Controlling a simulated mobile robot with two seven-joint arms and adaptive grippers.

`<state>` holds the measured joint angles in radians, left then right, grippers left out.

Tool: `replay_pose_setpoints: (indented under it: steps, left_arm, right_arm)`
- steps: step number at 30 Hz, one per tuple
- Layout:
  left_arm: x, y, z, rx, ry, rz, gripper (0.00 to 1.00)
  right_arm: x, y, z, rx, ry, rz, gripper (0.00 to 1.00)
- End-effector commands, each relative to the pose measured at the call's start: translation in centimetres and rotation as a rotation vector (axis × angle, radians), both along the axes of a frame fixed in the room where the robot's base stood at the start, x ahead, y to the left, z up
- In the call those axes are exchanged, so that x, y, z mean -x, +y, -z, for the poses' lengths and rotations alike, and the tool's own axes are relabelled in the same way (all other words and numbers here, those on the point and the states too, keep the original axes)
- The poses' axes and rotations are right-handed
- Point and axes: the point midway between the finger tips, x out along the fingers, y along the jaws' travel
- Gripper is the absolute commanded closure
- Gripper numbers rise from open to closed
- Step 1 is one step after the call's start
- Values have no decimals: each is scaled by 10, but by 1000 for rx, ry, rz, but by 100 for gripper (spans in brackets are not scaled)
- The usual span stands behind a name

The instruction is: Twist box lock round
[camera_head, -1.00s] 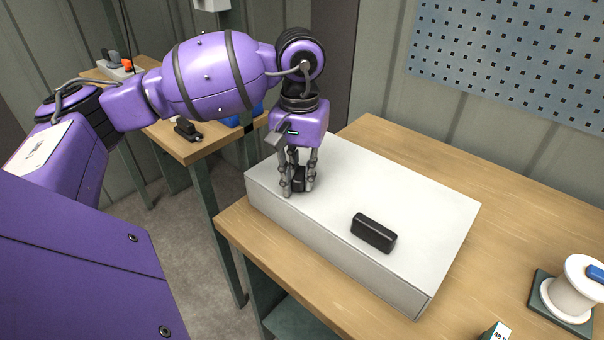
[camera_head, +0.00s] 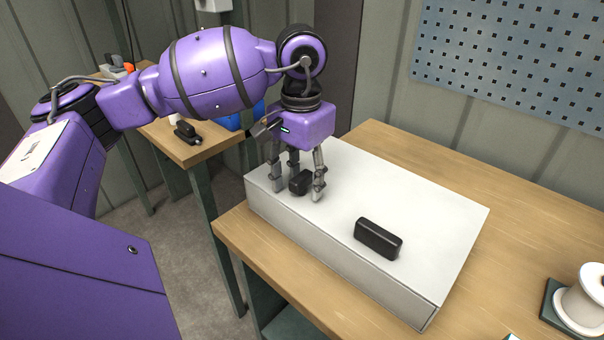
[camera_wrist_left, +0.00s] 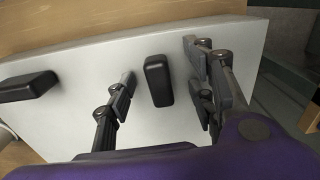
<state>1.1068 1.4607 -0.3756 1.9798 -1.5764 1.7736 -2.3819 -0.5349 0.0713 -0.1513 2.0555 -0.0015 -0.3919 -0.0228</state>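The white box (camera_head: 420,200) lies on the wooden table. It has two black block-shaped locks on its top. One lock (camera_head: 300,182) is at the box's left end, between the fingers of my left gripper (camera_head: 297,189). The gripper points down and is open, with its fingers spread on either side of this lock. In the left wrist view, gaps show between this lock (camera_wrist_left: 158,81) and the fingers. The other lock (camera_head: 378,239) is near the front edge and is clear of the gripper; it also shows in the left wrist view (camera_wrist_left: 27,86). My right gripper is not in view.
A white spool (camera_head: 584,298) on a dark base stands at the table's right. A side table (camera_head: 200,152) behind left carries a small black part (camera_head: 187,132). A perforated panel (camera_head: 510,60) hangs on the back wall. The table's right part (camera_head: 500,255) is mostly clear.

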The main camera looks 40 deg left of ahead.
Motion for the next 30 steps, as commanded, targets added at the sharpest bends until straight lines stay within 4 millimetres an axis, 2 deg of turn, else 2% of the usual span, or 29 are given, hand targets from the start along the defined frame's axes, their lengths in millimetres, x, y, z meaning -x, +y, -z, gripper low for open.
replay_pose_setpoints:
  steps: [7,11,30]
  left_arm:
    - [0,0,-1,0,0,-1,50]
    - [0,0,-8,0,-2,-1,50]
    - [0,0,-70,0,-3,-1,50]
  right_arm:
    - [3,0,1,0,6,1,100]
    - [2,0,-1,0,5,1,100]
    - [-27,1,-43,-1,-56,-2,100]
